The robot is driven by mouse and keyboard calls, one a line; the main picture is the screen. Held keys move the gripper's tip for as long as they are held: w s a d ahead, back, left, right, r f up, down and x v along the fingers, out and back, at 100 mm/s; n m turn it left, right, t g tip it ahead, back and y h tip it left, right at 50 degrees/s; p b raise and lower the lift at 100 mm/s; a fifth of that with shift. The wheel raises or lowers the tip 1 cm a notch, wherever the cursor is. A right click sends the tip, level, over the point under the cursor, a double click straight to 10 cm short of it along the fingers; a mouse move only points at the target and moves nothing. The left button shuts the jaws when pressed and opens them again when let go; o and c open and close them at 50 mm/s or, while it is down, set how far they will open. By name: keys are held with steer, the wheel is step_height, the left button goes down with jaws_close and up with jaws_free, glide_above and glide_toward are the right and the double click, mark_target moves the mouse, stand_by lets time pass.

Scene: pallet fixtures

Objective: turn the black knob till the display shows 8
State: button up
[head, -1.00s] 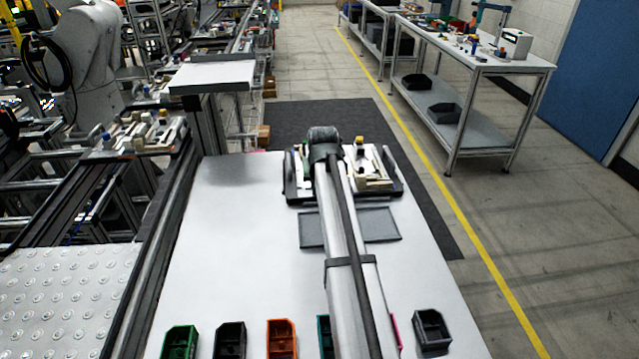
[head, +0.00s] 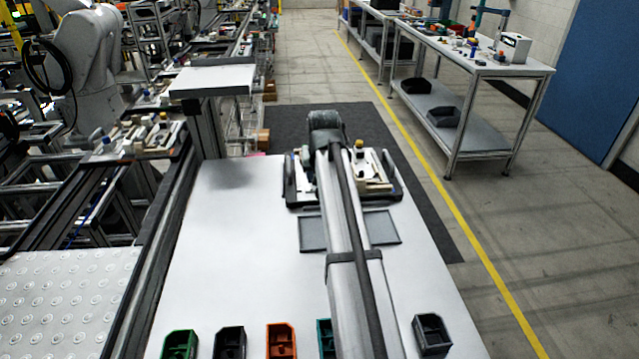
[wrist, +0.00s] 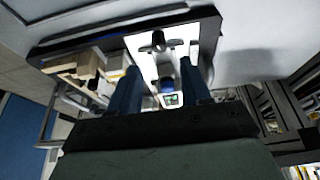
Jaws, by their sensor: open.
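In the wrist view a black knob with a cross bar (wrist: 158,43) sits on a white plate of the pallet fixture. A small display with a green screen (wrist: 171,100) is on the same plate; its digit is too small to read. A blue round part (wrist: 167,85) lies between the knob and the display. My gripper (wrist: 160,67) is open, its two dark blue fingers on either side of the plate in the picture, with nothing held. I cannot tell its height above the knob. In the head view my arm hides the gripper, the knob and the display.
The pallet fixture (head: 391,190) carries cream blocks on its right side. A flat grey tray (head: 313,234) lies in front of it. Several small bins, including an orange one (head: 281,341) and a dark one (head: 431,335), line the near table edge. The left of the white table (head: 225,250) is clear.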

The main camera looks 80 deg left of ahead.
steer(key=v, duration=0.7)
stand_by(0.5)
